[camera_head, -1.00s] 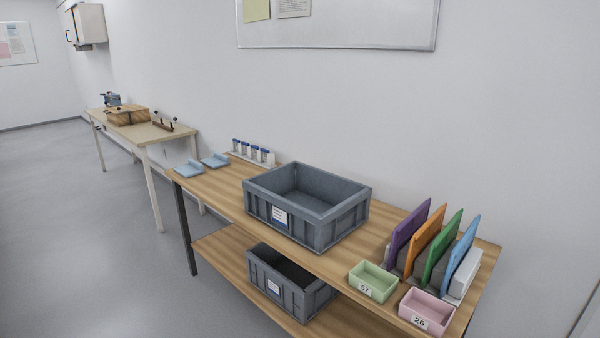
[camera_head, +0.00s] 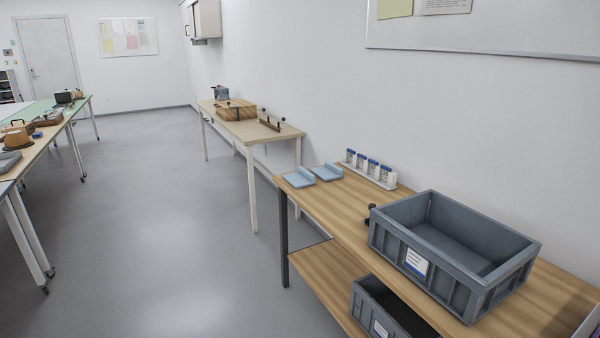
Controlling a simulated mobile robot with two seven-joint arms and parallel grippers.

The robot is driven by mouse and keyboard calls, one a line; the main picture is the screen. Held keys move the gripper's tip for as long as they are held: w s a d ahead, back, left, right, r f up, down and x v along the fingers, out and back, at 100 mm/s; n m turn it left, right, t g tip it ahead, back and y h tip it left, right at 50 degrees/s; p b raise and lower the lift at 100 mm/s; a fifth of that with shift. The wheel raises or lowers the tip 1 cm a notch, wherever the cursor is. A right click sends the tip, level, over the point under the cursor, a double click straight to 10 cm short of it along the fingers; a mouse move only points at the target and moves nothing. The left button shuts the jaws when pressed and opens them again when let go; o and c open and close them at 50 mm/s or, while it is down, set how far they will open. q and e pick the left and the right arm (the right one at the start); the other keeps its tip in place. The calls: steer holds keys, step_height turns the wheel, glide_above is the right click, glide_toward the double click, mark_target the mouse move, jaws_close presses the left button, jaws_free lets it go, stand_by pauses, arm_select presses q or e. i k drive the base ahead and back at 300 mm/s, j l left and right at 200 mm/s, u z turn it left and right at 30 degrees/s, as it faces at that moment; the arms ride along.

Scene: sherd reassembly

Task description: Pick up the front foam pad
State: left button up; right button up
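Two light blue, flat, tray-like pieces lie at the far left end of the near wooden bench. One blue piece (camera_head: 298,178) is nearer the bench's front edge, the other blue piece (camera_head: 327,172) is just behind it to the right. I cannot tell whether either is a foam pad, and I make out no other foam pad. Neither of my grippers is in view.
A grey crate (camera_head: 452,254) stands on the near bench (camera_head: 335,207), with another grey crate (camera_head: 388,311) on the shelf below. A rack of white bottles (camera_head: 371,169) stands at the back. A second table (camera_head: 248,130) is beyond. Open floor (camera_head: 170,220) lies left.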

mark_target(301, 178)
steer(key=i+j+u, duration=0.2)
steer(key=i+u, duration=0.15)
steer(key=i, duration=0.2)
steer(key=i+j+u, duration=0.1)
steer(key=i+u, duration=0.3)
steer(key=i, duration=0.15)
steer(key=i+j+z, duration=0.2)
steer(key=i, duration=0.45)
steer(key=i+j+z, duration=0.2)
steer(key=i, duration=0.4)
steer(key=l, duration=0.15)
